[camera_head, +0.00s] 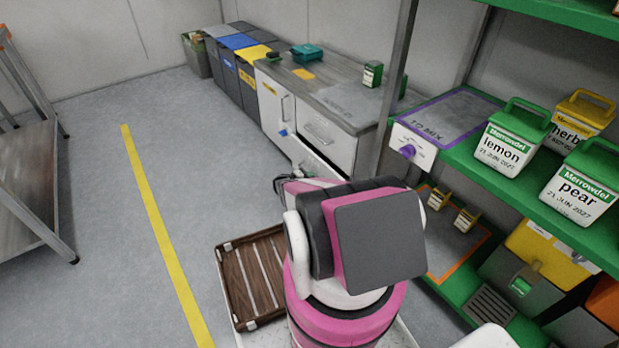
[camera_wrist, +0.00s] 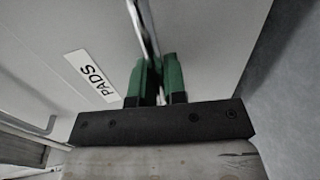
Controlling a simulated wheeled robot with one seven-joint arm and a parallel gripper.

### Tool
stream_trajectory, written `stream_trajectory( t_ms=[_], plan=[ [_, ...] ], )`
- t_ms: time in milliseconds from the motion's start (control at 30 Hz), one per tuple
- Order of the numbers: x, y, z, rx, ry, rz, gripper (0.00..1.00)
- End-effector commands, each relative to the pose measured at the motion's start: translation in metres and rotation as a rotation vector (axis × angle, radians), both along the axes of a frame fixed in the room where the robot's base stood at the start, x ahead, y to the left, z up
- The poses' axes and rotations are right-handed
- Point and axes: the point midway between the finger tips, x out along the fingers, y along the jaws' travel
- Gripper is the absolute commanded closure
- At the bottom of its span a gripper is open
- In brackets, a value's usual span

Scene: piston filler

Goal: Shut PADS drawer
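The PADS drawer shows in the wrist view as a pale front with a white "PADS" label (camera_wrist: 91,77). A thin metal handle (camera_wrist: 141,22) on this front runs between the two green fingers of my gripper (camera_wrist: 155,82). The fingers sit close on either side of the handle and appear shut on it. In the head view, a white drawer (camera_head: 311,157) low in the cabinet stands out, with a dark opening above its front. Its label cannot be read there, and my arm hides my gripper and part of the drawer.
The cabinet has a grey worktop (camera_head: 345,98) with a green-and-white box (camera_head: 372,74) on it. Several bins (camera_head: 229,73) stand beyond it. Green shelves (camera_head: 465,150) with tubs are close on the right. A slatted brown tray (camera_head: 250,277) is beside my arm.

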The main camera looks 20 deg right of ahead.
Motion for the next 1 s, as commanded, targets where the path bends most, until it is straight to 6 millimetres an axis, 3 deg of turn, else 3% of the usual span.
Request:
stream_trajectory(
  t_ms=[267,567,833,900,933,1000],
  plan=[
    [0.001,-0.005,0.0,0.0,-0.001,-0.001,1.0],
    [0.008,-0.043,-0.001,0.0,0.0,-0.003,1.0],
    [0.009,-0.045,-0.001,-0.001,0.0,-0.002,1.0],
    [0.009,-0.045,-0.001,-0.001,0.0,-0.002,0.71],
    [0.009,-0.045,-0.001,0.0,0.0,-0.002,0.64],
    [0.009,-0.045,-0.001,0.0,0.0,-0.002,0.64]
  ],
)
